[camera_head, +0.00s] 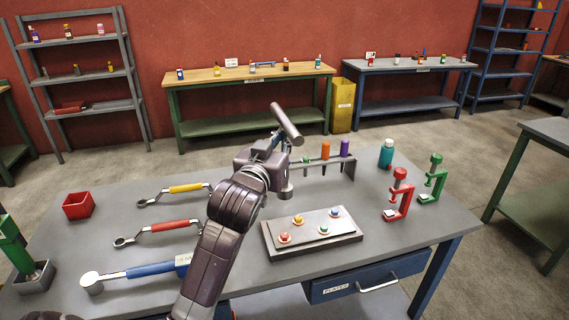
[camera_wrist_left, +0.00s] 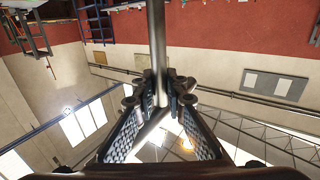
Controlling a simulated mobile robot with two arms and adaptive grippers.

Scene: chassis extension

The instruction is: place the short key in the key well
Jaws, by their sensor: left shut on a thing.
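My left gripper (camera_head: 277,140) is raised above the back middle of the workbench. It is shut on a plain grey metal bar (camera_head: 287,122), which slants upward to the left. In the left wrist view the bar (camera_wrist_left: 157,40) runs upright between my shut fingers (camera_wrist_left: 159,88); a slanted piece shows below them. I cannot tell whether this bar is the short key. A grey square holder (camera_head: 36,279) with a green-handled thing (camera_head: 12,246) in it stands at the left; I cannot tell if it is the key well. My right gripper is not in view.
Wrenches with yellow (camera_head: 186,188), red (camera_head: 176,225) and blue (camera_head: 150,269) handles lie left of my arm. A plate with coloured knobs (camera_head: 310,247) and a tool rack (camera_head: 341,166) are nearby. Red (camera_head: 399,200) and green (camera_head: 434,185) clamps stand right. A red bin (camera_head: 78,206) is left.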

